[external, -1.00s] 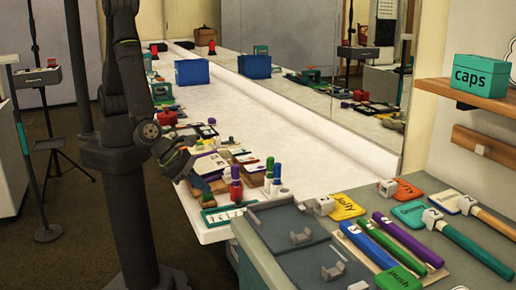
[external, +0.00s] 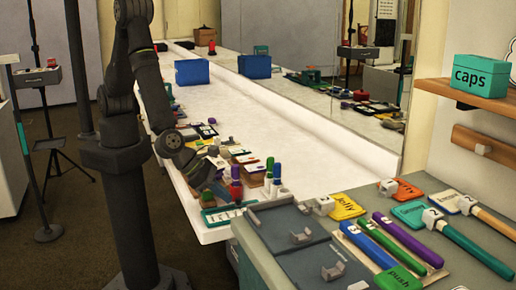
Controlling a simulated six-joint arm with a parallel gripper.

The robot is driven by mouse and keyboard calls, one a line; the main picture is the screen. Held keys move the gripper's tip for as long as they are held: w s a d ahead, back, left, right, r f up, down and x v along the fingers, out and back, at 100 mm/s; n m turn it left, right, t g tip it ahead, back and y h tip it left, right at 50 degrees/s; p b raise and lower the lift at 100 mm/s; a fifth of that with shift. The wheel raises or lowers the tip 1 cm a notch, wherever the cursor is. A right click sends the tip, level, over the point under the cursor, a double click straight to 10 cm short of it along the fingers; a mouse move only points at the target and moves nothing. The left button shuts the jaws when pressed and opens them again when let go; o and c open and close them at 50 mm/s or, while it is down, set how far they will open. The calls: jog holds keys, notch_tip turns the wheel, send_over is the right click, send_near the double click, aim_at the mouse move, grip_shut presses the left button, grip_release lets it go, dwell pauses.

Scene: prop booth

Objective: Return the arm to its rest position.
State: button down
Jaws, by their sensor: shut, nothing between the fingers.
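My arm stands at the left of the external view, its upper links folded up above the column. My gripper (external: 213,160) is at the lower end of the arm, over the near left part of the white counter (external: 300,147). It is small and dark there, close to several small boxes and markers, and I see nothing held in it. I cannot tell whether it touches any of them.
Red and purple markers (external: 236,181) and green-capped ones (external: 277,172) stand near my gripper. A grey worktop (external: 300,245) with trays and coloured pens is at front right. A blue box (external: 191,72) stands farther back. The counter's middle is clear.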

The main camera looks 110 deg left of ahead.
aim_at(209, 192)
jog(key=s, duration=0.1)
jog(key=s+d, duration=0.1)
jog(key=s+r, duration=0.1)
jog(key=s, duration=0.1)
jog(key=shift+s+d, duration=0.1)
jog(key=shift+d, duration=0.1)
jog(key=v, duration=0.9)
jog(key=x, duration=0.9)
jog(key=shift+w+a+f, duration=0.15)
jog(key=shift+w+f, duration=0.05)
jog(key=shift+f, duration=0.1)
jog(key=w, duration=0.2)
jog(key=w+a, duration=0.1)
jog(key=w, duration=0.1)
jog(key=shift+f, duration=0.2)
jog(key=s+d, duration=0.1)
jog(key=s, duration=0.1)
jog(key=s+d, duration=0.1)
jog(key=s, duration=0.1)
jog(key=s+d+r, duration=0.1)
jog(key=s, duration=0.1)
jog(key=v, duration=0.9)
jog(key=w+a+r+n+g+y, duration=0.1)
jog(key=w+a+r+n+g, duration=0.1)
jog(key=a+r+n, duration=0.3)
jog(key=shift+a+r+n+g, duration=0.25)
jog(key=shift+r+n+g, duration=0.45)
jog(key=shift+n, duration=1.4)
jog(key=shift+w+r, duration=0.1)
